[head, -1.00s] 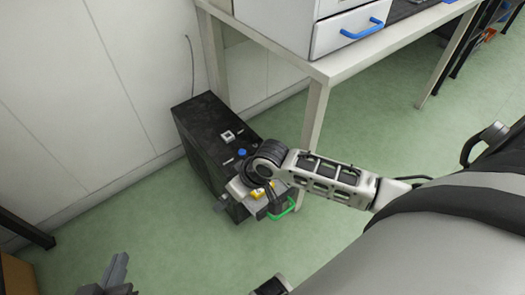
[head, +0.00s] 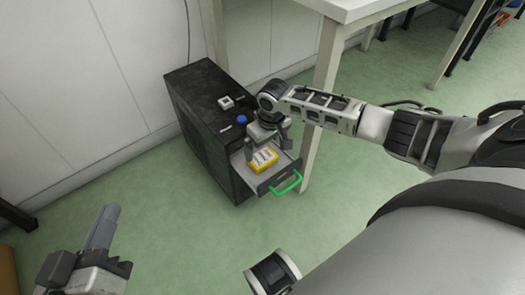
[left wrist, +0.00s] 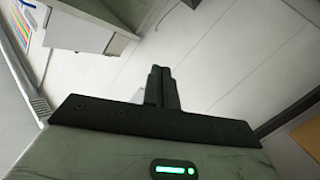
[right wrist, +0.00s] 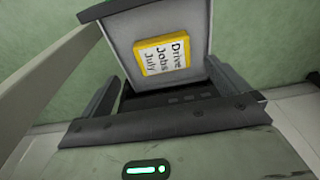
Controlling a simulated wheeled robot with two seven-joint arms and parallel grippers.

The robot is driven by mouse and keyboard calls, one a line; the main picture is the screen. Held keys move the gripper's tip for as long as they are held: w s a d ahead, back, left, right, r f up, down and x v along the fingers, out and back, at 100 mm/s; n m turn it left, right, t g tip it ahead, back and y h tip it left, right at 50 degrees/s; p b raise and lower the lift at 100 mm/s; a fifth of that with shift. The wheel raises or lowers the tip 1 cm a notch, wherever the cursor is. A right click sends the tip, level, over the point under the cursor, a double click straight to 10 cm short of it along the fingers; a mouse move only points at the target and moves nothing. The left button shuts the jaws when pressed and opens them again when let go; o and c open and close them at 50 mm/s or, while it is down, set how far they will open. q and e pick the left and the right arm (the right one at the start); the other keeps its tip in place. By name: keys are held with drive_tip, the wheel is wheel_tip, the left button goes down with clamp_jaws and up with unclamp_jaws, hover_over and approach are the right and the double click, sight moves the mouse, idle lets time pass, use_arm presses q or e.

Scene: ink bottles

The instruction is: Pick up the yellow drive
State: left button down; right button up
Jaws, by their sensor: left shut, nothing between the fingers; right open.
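The yellow drive (head: 260,161) lies in an open grey drawer of a black cabinet. In the right wrist view the drive (right wrist: 185,64) shows a white label reading "Drive Jobs July". My right gripper (head: 268,138) is open and empty over the back part of the drawer, right beside the drive in the head view. In the right wrist view its fingers (right wrist: 160,90) stand apart, with the drive beyond them. I cannot tell the exact gap. My left gripper (head: 106,222) is shut and empty, away from the cabinet. Its closed fingers show in the left wrist view (left wrist: 161,88).
The drawer has a green handle (head: 287,182). The black cabinet (head: 188,86) carries a blue round item (head: 241,119) and a small white item (head: 226,102). A table leg (head: 322,100) stands close behind my right forearm. The green floor (head: 190,235) in front is clear.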

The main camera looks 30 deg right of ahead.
sight(263, 157)
drive_tip(key=shift+w+a+f+b, duration=0.1)
drive_tip(key=shift+f+b, duration=0.3)
drive_tip(key=shift+f, duration=0.3)
drive_tip(key=shift+w+a+f+b, duration=0.1)
drive_tip(key=shift+w+f+b, duration=0.05)
drive_tip(key=shift+f+b, duration=0.55)
drive_tip(key=f+b, duration=0.1)
drive_tip(key=f, duration=0.1)
drive_tip(key=shift+w+a+f+b, duration=0.1)
drive_tip(key=shift+w+f+b, duration=0.15)
drive_tip(key=shift+f+b, duration=0.1)
use_arm(q)
drive_tip(key=r+t, duration=0.1)
drive_tip(key=w+r+m+t+h, duration=0.1)
drive_tip(key=r, duration=0.1)
drive_tip(key=w+r+t, duration=0.1)
drive_tip(key=shift+a+r+m+h, duration=0.2)
drive_tip(key=shift+r+m+h, duration=0.05)
drive_tip(key=shift+m+h, duration=0.15)
use_arm(e)
drive_tip(key=c, duration=1.1)
